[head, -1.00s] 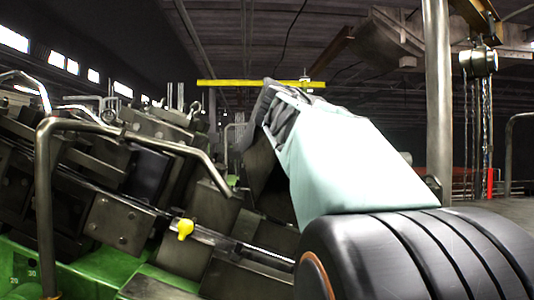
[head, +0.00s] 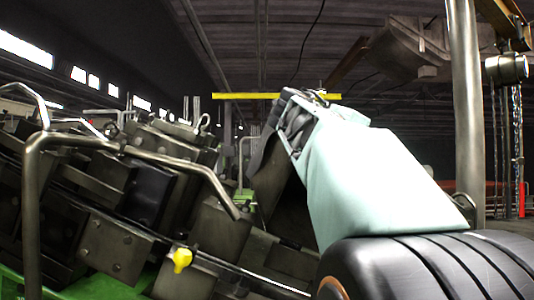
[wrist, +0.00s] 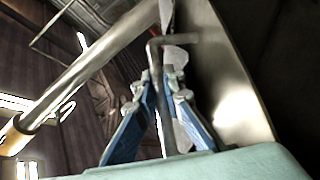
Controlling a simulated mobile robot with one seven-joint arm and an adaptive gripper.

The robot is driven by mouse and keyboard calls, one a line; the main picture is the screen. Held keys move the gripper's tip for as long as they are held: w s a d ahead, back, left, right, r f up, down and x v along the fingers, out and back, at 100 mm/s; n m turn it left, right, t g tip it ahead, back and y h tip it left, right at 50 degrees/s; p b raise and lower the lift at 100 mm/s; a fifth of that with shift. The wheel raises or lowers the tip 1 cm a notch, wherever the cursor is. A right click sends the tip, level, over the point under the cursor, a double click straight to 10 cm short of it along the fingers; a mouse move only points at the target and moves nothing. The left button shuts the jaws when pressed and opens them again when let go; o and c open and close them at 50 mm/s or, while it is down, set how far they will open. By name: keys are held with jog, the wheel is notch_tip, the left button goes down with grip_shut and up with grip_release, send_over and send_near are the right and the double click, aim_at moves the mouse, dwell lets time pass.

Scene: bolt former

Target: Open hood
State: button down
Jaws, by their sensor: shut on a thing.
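In the wrist view, my gripper (wrist: 172,76) has its two blue-backed fingers closed around a thin bent metal handle (wrist: 184,38). The handle runs up between the fingertips and turns sideways above them. Right beside it is a large, smooth, curved dark metal panel (wrist: 228,65), which looks like part of the hood; its full extent is out of frame. How far the hood is open cannot be told.
In the head view, a bent metal rail (head: 130,150) stands in front of the dark machine blocks (head: 115,242) at left, with a yellow knob (head: 181,259). A thick metal post (head: 467,110) stands at right. In the wrist view, a thick pale pipe (wrist: 85,80) crosses at left.

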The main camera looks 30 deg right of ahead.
jog(key=c, duration=2)
grip_release()
jog(key=shift+s, duration=0.1)
jog(key=shift+r, duration=0.1)
